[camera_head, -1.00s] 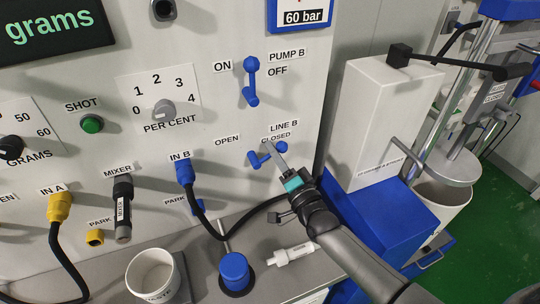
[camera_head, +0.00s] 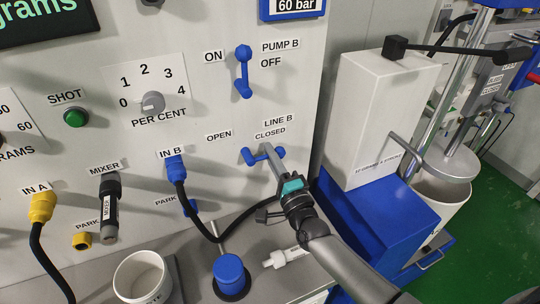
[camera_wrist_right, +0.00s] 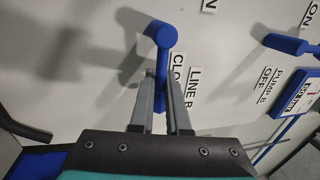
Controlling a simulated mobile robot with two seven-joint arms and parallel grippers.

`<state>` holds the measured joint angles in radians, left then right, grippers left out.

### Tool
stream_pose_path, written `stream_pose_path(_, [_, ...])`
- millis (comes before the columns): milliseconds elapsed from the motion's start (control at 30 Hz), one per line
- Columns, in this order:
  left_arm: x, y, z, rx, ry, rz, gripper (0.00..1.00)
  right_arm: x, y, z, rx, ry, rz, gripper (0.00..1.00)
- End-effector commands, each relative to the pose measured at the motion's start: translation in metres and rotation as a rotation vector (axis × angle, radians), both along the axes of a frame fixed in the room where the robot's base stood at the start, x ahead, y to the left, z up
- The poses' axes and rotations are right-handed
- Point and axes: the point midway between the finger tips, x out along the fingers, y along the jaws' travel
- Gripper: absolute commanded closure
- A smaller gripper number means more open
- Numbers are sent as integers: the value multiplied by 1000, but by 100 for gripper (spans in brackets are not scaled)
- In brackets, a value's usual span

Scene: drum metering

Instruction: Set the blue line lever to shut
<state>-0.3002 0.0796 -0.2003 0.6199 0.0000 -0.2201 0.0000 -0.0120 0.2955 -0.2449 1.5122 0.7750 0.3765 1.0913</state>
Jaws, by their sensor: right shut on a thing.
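The blue LINE B lever (camera_head: 249,156) lies roughly horizontal on the grey panel, below its CLOSED label and to the right of the OPEN label. My right gripper (camera_head: 273,156) reaches up from the lower right and is shut on the lever's right end. In the right wrist view the lever (camera_wrist_right: 161,60) runs down from a round blue end to between the two grey fingers (camera_wrist_right: 160,85), which hide part of it. My left gripper is not in view.
The blue PUMP B lever (camera_head: 243,72) stands upright above. Left are the blue IN B connector (camera_head: 175,168) with its black hose and the MIXER plug (camera_head: 110,200). A white box (camera_head: 375,120) on a blue base is close right. A white cup (camera_head: 142,277) stands below.

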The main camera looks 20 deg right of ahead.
Motion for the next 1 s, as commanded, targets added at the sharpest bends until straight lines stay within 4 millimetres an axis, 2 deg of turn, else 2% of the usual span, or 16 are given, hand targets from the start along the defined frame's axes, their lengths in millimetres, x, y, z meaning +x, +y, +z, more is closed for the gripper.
stream_pose_path(33, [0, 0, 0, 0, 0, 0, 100, 1, -10, 4, 5, -11, -19, 100])
stream_pose_path(267, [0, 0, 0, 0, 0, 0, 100, 1, -10, 3, 4, -10, -19, 100])
stream_pose_path(300, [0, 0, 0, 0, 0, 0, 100, 1, -10, 3, 4, -9, -19, 85])
stream_pose_path(567, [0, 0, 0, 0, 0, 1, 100, 1, -10, 2, 2, -7, -19, 56])
stream_pose_path(867, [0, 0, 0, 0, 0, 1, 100, -2, -6, 0, 2, -3, -13, 56])
stream_pose_path(1000, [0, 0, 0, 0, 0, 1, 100, -13, -6, -3, 0, -1, -12, 56])
